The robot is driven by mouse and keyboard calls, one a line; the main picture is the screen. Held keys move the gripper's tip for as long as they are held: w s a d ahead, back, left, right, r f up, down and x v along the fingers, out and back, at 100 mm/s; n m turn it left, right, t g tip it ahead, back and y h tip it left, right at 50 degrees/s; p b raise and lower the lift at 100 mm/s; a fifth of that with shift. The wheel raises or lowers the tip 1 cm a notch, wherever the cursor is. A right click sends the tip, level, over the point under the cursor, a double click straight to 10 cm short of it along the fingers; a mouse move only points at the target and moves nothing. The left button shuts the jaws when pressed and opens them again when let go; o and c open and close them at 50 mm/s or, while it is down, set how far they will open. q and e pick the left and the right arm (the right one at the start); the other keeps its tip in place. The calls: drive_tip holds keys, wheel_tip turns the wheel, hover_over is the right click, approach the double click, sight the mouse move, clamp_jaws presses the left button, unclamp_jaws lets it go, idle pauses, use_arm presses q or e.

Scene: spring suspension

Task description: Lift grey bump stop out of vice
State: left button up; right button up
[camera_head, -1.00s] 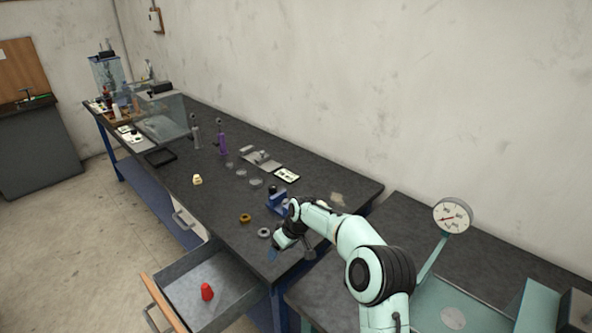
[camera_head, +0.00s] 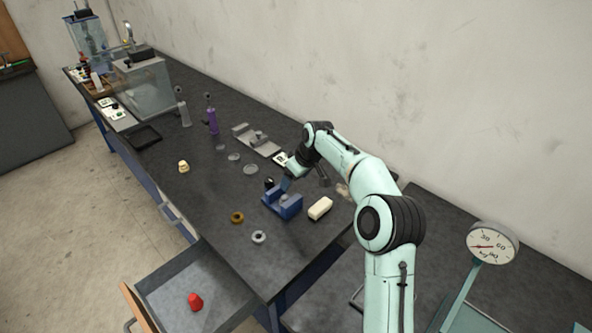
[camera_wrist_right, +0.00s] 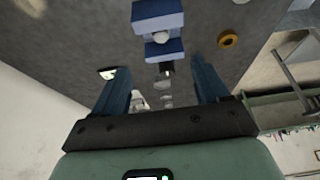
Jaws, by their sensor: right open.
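A blue vice (camera_head: 287,209) stands on the dark bench near its right end in the head view. A small grey piece, which looks like the bump stop (camera_head: 284,197), sits between its jaws. In the right wrist view the vice (camera_wrist_right: 158,18) is at the top, with the rounded grey piece (camera_wrist_right: 160,37) between the jaws. My right gripper (camera_wrist_right: 162,75) has its two blue fingers apart with nothing held. In the head view my right gripper (camera_head: 286,184) is just beyond the vice and apart from the grey piece, partly hidden by its wrist. My left gripper is not in view.
A cream block (camera_head: 320,209) lies right of the vice. A brass ring (camera_head: 237,217) and a grey ring (camera_head: 259,237) lie in front. An open drawer (camera_head: 165,285) holds a red piece (camera_head: 195,301). A dial gauge (camera_head: 492,243) stands at right.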

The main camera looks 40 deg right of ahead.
sight(284, 196)
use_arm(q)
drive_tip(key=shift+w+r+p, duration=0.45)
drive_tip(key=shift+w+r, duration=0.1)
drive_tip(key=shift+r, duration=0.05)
use_arm(e)
drive_tip(key=x, duration=1.3)
drive_tip(key=shift+a, duration=0.1)
drive_tip(key=c, duration=1.1)
drive_tip(key=shift+c, duration=0.3)
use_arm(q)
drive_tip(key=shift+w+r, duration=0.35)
use_arm(e)
drive_tip(key=shift+w, duration=0.2)
drive_tip(key=shift+r+p, duration=0.85)
drive_tip(key=shift+r, duration=1.5)
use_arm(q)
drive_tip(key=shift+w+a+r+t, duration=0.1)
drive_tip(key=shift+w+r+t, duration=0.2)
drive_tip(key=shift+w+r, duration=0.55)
use_arm(e)
drive_tip(key=shift+r, duration=1.15)
